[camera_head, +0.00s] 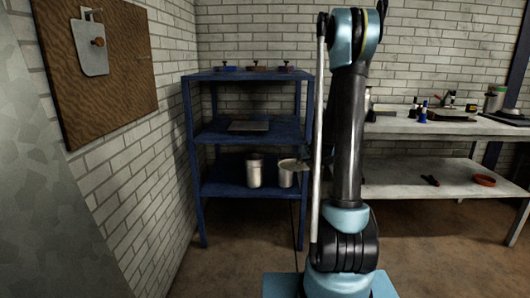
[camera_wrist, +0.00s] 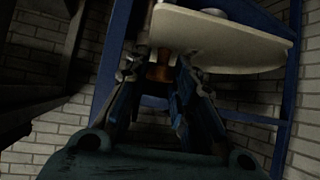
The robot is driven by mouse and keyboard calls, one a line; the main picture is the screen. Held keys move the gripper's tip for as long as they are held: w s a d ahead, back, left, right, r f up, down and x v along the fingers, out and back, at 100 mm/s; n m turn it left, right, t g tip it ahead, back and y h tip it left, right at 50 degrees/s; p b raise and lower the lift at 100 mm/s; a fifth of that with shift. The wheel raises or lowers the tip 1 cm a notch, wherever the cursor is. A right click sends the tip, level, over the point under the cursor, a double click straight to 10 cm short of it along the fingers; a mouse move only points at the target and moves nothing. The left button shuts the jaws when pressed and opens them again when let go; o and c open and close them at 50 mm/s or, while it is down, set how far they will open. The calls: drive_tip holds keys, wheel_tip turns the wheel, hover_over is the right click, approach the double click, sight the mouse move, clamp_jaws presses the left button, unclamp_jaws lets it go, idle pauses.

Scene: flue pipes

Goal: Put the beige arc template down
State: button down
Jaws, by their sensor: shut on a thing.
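The beige arc template (camera_wrist: 225,42) is a flat plate with a curved edge and fills the upper part of the wrist view. My gripper (camera_wrist: 158,72) is shut on its brown knob (camera_wrist: 160,68), which sits between the fingers. In the head view a pale plate, probably this template (camera_head: 293,164), shows at the lower shelf level, in front of or over the right metal can. My gripper there is mostly hidden behind my arm. I cannot tell whether the template touches anything.
A blue shelf rack (camera_head: 250,76) holds small items on top, a flat plate (camera_head: 249,125) in the middle and metal cans (camera_head: 255,171) below. A grey template (camera_head: 90,47) hangs on a wooden board (camera_head: 125,75). A workbench (camera_head: 430,127) stands right.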

sight(303, 169)
drive_tip(key=shift+m+h, duration=0.9)
drive_tip(key=s+f, duration=0.3)
drive_tip(key=shift+s+f, duration=0.25)
drive_tip(key=shift+s, duration=0.1)
drive_tip(key=shift+s+f+m+t+h, duration=0.2)
drive_tip(key=shift+s+m+t+h, duration=0.1)
drive_tip(key=shift+s, duration=0.15)
